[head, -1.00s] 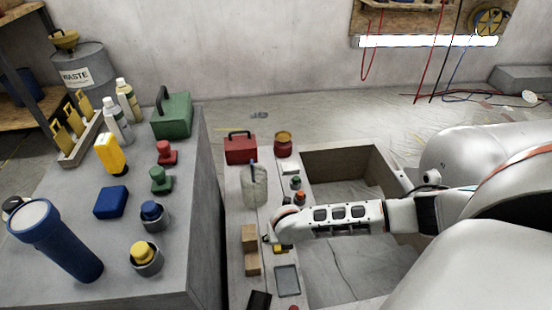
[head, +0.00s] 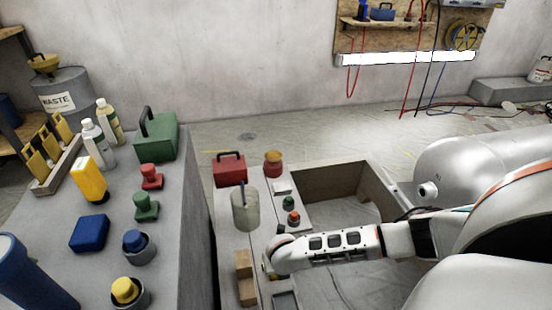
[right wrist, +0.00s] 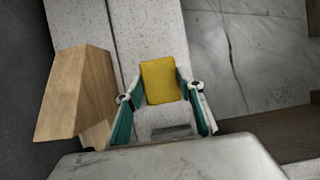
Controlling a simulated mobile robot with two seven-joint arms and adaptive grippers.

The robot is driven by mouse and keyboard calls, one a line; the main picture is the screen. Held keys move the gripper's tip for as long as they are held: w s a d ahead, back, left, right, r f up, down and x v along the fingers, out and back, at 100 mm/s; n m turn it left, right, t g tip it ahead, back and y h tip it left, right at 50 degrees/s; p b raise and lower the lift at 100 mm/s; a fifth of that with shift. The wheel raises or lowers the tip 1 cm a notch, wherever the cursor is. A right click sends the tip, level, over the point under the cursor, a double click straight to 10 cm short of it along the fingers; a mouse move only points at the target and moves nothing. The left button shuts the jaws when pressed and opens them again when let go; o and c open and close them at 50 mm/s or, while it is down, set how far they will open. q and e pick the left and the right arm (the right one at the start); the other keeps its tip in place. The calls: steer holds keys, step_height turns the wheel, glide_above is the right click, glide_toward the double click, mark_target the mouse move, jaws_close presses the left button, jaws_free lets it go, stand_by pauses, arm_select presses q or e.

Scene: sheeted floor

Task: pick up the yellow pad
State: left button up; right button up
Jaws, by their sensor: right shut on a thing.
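The yellow pad (right wrist: 160,80) is a flat, roughly square piece in the right wrist view. It sits between the two teal-lined fingers of my right gripper (right wrist: 162,94), which is shut on it. In the head view the right gripper (head: 270,268) is low over the grey bench, just right of the wooden blocks, and its wrist hides most of the pad. I cannot tell whether the pad is clear of the surface. My left gripper is not in view.
Wooden blocks (head: 243,264) stand close left of the right gripper and also show in the right wrist view (right wrist: 76,92). A translucent container (head: 245,208), red toolbox (head: 230,170) and red-brown jar (head: 273,164) stand farther back. An open-topped bin (head: 345,178) is to the right.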

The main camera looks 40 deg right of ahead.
steer(key=shift+r, duration=0.1)
steer(key=shift+r, duration=0.35)
steer(key=shift+w+r+p, duration=0.25)
steer(key=shift+r+p, duration=0.5)
steer(key=shift+r, duration=0.5)
steer(key=r+p, duration=0.1)
steer(key=r, duration=0.1)
steer(key=r+p, duration=0.1)
steer(key=r, duration=0.1)
steer(key=shift+w+r, duration=0.2)
steer(key=shift+r, duration=0.05)
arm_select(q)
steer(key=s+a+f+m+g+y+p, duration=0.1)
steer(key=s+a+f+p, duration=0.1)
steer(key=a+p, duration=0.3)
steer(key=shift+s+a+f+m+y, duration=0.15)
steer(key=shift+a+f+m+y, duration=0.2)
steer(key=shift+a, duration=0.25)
arm_select(e)
step_height(320, 180, up, 12)
steer(key=s, duration=0.1)
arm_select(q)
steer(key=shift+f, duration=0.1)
arm_select(e)
steer(key=shift+o, duration=0.6)
